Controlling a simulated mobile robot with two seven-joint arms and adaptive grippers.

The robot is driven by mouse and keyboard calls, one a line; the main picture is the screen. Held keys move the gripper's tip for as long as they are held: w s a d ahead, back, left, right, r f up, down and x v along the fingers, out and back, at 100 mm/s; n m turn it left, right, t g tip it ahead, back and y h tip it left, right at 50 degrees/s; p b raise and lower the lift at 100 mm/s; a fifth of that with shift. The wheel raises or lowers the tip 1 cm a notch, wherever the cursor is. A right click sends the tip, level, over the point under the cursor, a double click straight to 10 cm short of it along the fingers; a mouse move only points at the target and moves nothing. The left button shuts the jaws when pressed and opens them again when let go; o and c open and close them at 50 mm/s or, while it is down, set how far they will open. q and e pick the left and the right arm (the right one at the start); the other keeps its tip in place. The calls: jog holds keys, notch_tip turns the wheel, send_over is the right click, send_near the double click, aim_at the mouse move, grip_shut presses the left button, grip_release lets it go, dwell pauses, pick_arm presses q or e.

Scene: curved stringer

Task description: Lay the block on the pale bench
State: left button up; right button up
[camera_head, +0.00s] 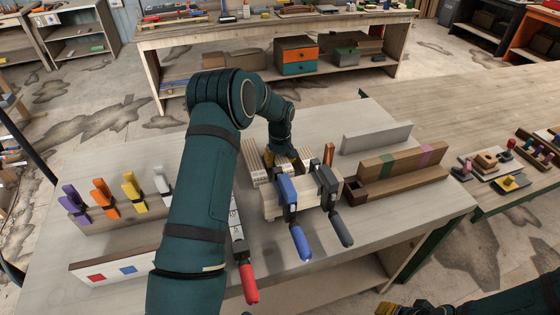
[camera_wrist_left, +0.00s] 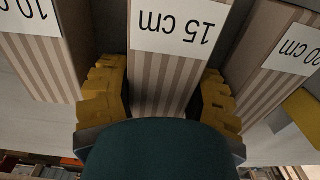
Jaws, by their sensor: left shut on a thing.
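A striped wooden block labelled 15 cm (camera_wrist_left: 165,80) stands between the yellow fingers of my left gripper (camera_wrist_left: 160,97), which is shut on it. Similar blocks labelled 10 cm (camera_wrist_left: 40,65) and 20 cm (camera_wrist_left: 270,75) stand on either side of it. In the head view my left gripper (camera_head: 276,158) reaches down among the blocks behind a wooden clamped piece (camera_head: 275,205); my wrist hides most of the held block. A pale grey bench (camera_head: 340,245) lies under them. A pale wooden bench (camera_head: 470,100) stands to the right. Yellow fingertips of my right gripper (camera_head: 405,308) show at the bottom edge.
Blue (camera_head: 290,200) and black (camera_head: 328,190) clamps stand in front of the blocks.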

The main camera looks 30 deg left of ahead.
aim_at(280, 156)
pick_arm(q)
jog(key=shift+f, duration=0.1)
jog(key=o, duration=1)
notch_tip(280, 156, up, 12)
jog(key=shift+r, duration=0.2)
jog(key=shift+f, duration=0.1)
